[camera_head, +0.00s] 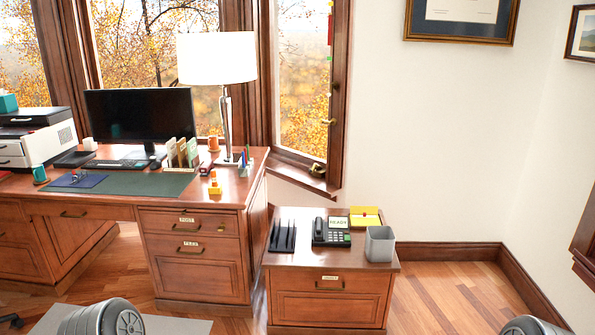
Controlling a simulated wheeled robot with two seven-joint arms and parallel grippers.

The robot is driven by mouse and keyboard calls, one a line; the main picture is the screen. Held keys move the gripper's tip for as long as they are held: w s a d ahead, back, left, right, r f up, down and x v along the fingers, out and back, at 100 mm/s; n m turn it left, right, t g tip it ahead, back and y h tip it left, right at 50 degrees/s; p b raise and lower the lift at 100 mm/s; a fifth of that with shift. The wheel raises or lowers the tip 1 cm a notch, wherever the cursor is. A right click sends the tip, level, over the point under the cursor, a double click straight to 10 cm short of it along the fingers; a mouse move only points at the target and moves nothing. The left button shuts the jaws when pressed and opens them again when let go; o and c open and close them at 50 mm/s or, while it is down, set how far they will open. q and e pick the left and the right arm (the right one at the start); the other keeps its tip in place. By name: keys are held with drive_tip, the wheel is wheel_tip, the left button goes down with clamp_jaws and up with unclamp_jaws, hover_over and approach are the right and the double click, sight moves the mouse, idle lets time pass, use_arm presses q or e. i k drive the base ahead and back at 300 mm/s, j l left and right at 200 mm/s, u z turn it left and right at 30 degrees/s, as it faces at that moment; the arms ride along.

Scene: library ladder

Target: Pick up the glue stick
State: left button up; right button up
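I cannot clearly make out a glue stick. A small orange and yellow object (214,184) stands near the right front corner of the large wooden desk (229,196); it is too small to identify for certain. A holder with several upright pens or similar sticks (245,164) stands behind it, by the lamp base. Neither of my grippers is in view. Only rounded grey parts, likely of my arms, show at the bottom left and bottom right edges, well in front of the desk.
The desk also bears a lamp (217,60), monitor (140,115), printer (38,138) and an orange mug (213,143). A lower cabinet (330,277) on the right holds a phone (331,232), black file rack (283,237), yellow box (365,217) and grey bin (380,244). Floor right of it is clear.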

sight(213, 174)
drive_tip(key=i+u, duration=0.25)
drive_tip(key=i, duration=0.25)
drive_tip(key=i+l+u, duration=0.25)
drive_tip(key=i, duration=0.25)
drive_tip(key=i+l+u, duration=0.25)
drive_tip(key=i, duration=0.2)
drive_tip(key=i+l+u, duration=0.25)
drive_tip(key=z, duration=0.35)
drive_tip(key=i+z, duration=0.15)
drive_tip(key=z, duration=0.15)
drive_tip(key=i+z, duration=0.1)
drive_tip(key=z, duration=0.25)
